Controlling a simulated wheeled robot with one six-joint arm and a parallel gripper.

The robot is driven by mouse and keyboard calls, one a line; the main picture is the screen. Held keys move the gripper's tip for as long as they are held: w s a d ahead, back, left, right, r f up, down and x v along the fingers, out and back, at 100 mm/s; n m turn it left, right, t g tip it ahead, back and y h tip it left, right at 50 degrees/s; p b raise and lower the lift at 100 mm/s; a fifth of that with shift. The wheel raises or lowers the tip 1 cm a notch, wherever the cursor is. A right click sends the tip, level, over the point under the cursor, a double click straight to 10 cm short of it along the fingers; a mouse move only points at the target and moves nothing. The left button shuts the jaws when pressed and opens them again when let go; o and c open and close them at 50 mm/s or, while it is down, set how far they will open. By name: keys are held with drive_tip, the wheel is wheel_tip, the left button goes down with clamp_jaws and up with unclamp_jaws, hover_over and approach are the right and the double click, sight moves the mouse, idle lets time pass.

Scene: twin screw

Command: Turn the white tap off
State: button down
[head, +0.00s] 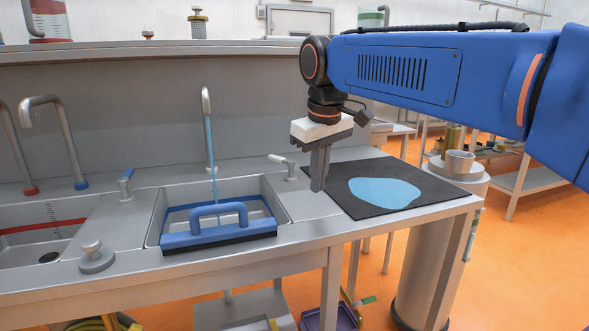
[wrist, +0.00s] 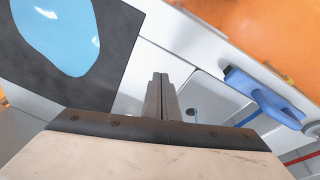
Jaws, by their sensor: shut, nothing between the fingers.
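The white tap (head: 281,160) is a small white lever on a metal stem behind the right sink basin, angled up to the left in the head view. A tall metal spout (head: 207,130) stands left of it, with a thin blue stream (head: 213,160) falling into the right basin (head: 268,205). My gripper (head: 318,188) is shut and empty, pointing down over the counter, to the right of the white tap and apart from it in the picture. In the wrist view its closed fingers (wrist: 161,95) show over bare metal. I cannot make out the white tap there.
A blue-handled tap (head: 125,184) stands left of the basin. A blue handled tool (head: 218,222) lies across the basin's front. A black mat (head: 350,203) with a blue puddle (head: 384,192) lies right of my gripper. A metal knob (head: 95,257) stands on the front left counter.

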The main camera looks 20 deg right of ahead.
drive_tip(key=w+a+r+t+h, duration=0.1)
drive_tip(key=w+a+r+t, duration=0.15)
drive_tip(key=w+a, duration=0.5)
drive_tip(key=w+a+r+t+h, duration=0.15)
drive_tip(key=w+a+r, duration=0.25)
drive_tip(key=w, duration=0.6)
drive_tip(key=shift+n, duration=0.3)
drive_tip(key=shift+w+d+f, duration=1)
drive_tip(key=shift+w+f, duration=0.2)
drive_tip(key=shift+f, duration=0.1)
drive_tip(key=shift+w+d+f, duration=1.05)
drive_tip(key=shift+w+f, duration=0.15)
drive_tip(key=shift+f, duration=0.05)
drive_tip(key=shift+w+d+f, duration=1)
drive_tip(key=shift+w+f, duration=0.2)
drive_tip(key=shift+f, duration=0.1)
drive_tip(key=shift+w, duration=0.15)
